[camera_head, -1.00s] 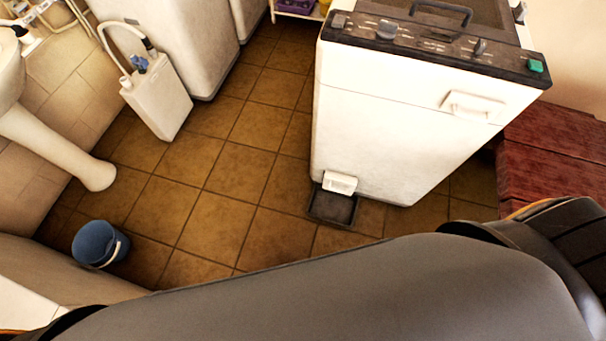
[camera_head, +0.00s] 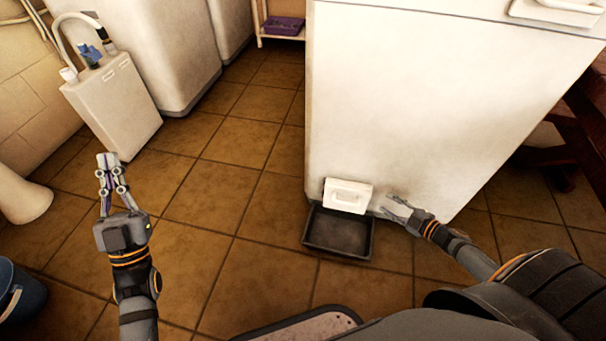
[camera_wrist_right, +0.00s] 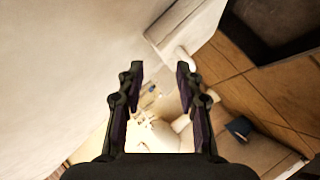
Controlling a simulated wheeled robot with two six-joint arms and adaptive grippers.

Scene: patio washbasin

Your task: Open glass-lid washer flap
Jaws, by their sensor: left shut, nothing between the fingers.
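My right gripper (camera_head: 393,205) is low at the washer front, just right of the flap. In the right wrist view my right gripper (camera_wrist_right: 159,70) is open and empty, with the flap (camera_wrist_right: 172,28) just beyond its fingers. My left gripper (camera_head: 107,180) is shut and empty, above the floor at the left.
The dark tray (camera_head: 338,232) lies on the floor under the flap. A white canister (camera_head: 115,105) with a hose stands at back left. A blue bucket (camera_head: 20,290) is at the left edge. A red wooden bench is at far right.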

